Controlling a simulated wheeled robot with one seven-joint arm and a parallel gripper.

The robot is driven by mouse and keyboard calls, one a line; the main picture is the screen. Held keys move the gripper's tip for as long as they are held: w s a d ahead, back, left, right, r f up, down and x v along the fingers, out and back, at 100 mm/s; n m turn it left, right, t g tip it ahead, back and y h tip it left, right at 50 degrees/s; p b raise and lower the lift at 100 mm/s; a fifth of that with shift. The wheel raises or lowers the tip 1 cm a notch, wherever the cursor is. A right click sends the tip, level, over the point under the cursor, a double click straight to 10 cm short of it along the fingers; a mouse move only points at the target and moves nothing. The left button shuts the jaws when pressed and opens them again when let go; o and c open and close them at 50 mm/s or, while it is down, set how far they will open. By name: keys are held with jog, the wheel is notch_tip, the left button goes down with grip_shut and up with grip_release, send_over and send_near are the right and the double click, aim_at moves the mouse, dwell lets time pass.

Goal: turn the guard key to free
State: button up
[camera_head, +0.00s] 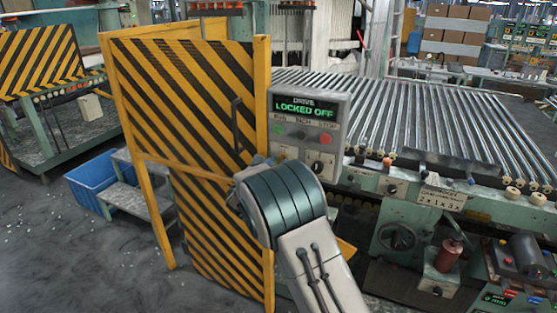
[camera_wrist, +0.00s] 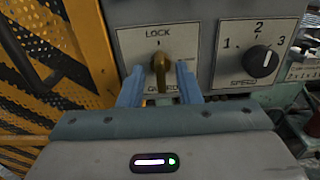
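The brass guard key (camera_wrist: 160,68) sits in a pale plate (camera_wrist: 135,45) marked LOCK at its top; the lower lettering is partly hidden. The key stands upright, in line with the LOCK mark. My gripper (camera_wrist: 160,78) is open, with one blue finger on each side of the key and gaps showing between. The head view shows the control panel (camera_head: 336,100), whose display (camera_head: 305,108) reads LOCKED OFF. There my arm hides the key and the fingertips.
A speed dial (camera_wrist: 262,60) marked 1 to 3 is right of the key plate. A yellow-and-black striped guard gate (camera_head: 190,120) stands left of the panel, close to my gripper. A roller conveyor (camera_head: 420,105) lies to the right. A blue bin (camera_head: 92,182) is on the floor at left.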

jog(key=shift+w+d, duration=0.2)
jog(key=shift+w, duration=0.35)
grip_shut()
